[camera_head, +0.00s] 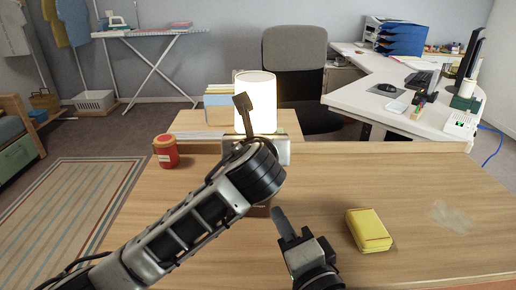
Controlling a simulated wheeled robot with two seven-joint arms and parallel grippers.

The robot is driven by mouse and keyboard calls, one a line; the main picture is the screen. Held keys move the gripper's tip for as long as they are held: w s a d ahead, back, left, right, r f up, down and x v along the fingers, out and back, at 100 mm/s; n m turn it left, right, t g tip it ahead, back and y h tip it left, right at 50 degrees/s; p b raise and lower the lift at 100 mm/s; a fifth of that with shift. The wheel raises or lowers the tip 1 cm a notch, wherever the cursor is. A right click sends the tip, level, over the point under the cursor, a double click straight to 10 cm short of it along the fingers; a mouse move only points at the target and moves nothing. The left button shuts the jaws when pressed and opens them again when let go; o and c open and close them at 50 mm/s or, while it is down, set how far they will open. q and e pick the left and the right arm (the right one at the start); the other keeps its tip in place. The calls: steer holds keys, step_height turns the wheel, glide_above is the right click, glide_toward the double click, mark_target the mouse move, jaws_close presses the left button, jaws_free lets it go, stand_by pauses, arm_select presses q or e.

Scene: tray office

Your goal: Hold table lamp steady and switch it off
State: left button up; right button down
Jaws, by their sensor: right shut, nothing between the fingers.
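The table lamp (262,92) has a white cylindrical shade that glows, so it is lit. It looks upright at the middle of the wooden table. My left arm crosses in front of it and hides most of the stem and base. My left gripper (243,103) shows as a dark, narrow shape in front of the shade's left part; I cannot tell whether it touches the lamp or is open. My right gripper (280,215) is at the lower centre, pointing up, shut and empty. It is below the lamp in the picture, near the table surface. The switch is not visible.
Behind are a grey chair (295,50) and a white desk (365,97). The table's right side is mostly clear.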

steer(key=s+d+r+n+y, duration=0.1)
steer(key=s+r+n+y, duration=0.2)
steer(key=n, duration=0.9)
steer(key=s+d+r+n+y, duration=0.1)
steer(key=r+n+y, duration=0.35)
steer(key=n, duration=0.75)
step_height(320, 180, down, 7)
steer(key=w+d+n+g, duration=0.1)
steer(key=n+g, duration=0.3)
steer(key=n, duration=1.1)
steer(key=shift+d, duration=0.8)
steer(key=shift+h, duration=0.25)
steer(key=w+d+x, duration=0.1)
steer(key=d+x, duration=0.1)
steer(key=x, duration=1.1)
steer(key=shift+w+r, duration=0.15)
steer(key=shift+w, duration=0.2)
